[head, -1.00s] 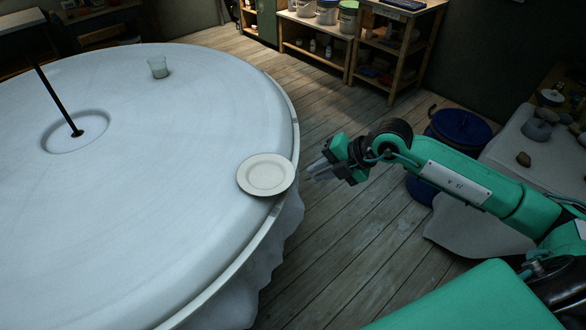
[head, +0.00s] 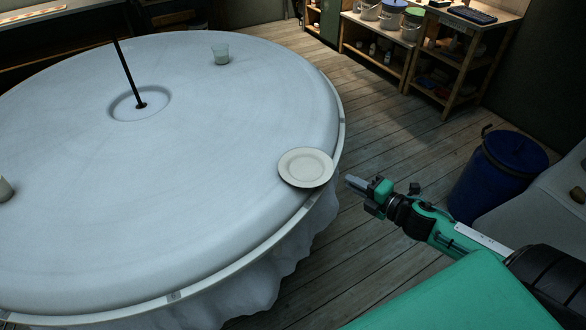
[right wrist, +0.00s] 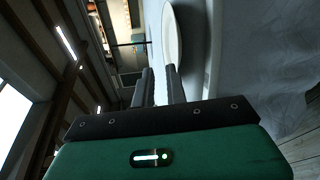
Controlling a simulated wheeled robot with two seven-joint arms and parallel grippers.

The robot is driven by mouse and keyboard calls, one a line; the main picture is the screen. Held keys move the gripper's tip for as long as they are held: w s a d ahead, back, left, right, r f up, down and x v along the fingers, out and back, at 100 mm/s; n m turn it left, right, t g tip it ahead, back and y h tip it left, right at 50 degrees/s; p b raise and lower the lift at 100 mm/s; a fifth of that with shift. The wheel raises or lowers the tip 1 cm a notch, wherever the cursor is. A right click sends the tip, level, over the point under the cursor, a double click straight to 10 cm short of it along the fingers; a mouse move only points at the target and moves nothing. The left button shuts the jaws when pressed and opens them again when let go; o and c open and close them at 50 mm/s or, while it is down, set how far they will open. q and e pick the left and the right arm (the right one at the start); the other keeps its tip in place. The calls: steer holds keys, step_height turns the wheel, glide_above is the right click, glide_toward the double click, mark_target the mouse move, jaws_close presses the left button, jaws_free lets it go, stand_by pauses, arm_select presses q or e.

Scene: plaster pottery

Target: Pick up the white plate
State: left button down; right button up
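The white plate (head: 306,167) lies flat near the right edge of the round, white-covered table (head: 180,215) in the head view. My right gripper (head: 350,181) is just to the right of the plate, beyond the table edge, its fingers pointing at the rim and a small gap between. In the right wrist view, the two fingers (right wrist: 159,72) are apart with nothing between them. The plate (right wrist: 172,32) shows there nearly edge-on, just past the fingertips and closer in line with the right finger. My left gripper is out of view.
A glass cup (head: 220,54) stands at the back of the table, and a dark rod (head: 128,72) rises from its middle. Another cup (head: 4,189) is cut off at the left. A blue bin (head: 497,175) stands on the floor behind my right arm. Shelves (head: 465,55) stand at the back right.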

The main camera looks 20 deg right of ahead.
step_height(320, 180, down, 2)
steer(key=d+h, duration=0.1)
steer(key=d, duration=0.1)
steer(key=p, duration=0.2)
glide_toward(326, 169)
steer(key=w, duration=0.3)
steer(key=shift+a+f+p+x, duration=0.15)
steer(key=shift+p+x, duration=0.1)
steer(key=shift+x, duration=1)
steer(key=shift+a+f+p+x, duration=0.1)
steer(key=shift+p+x, duration=0.15)
steer(key=shift+x, duration=1.05)
steer(key=shift+a+f+p+x, duration=0.15)
steer(key=shift+p+x, duration=0.1)
steer(key=shift+x, duration=1)
steer(key=shift+s+d, duration=0.1)
steer(key=shift+s, duration=0.05)
jaws_close()
steer(key=shift+r, duration=0.15)
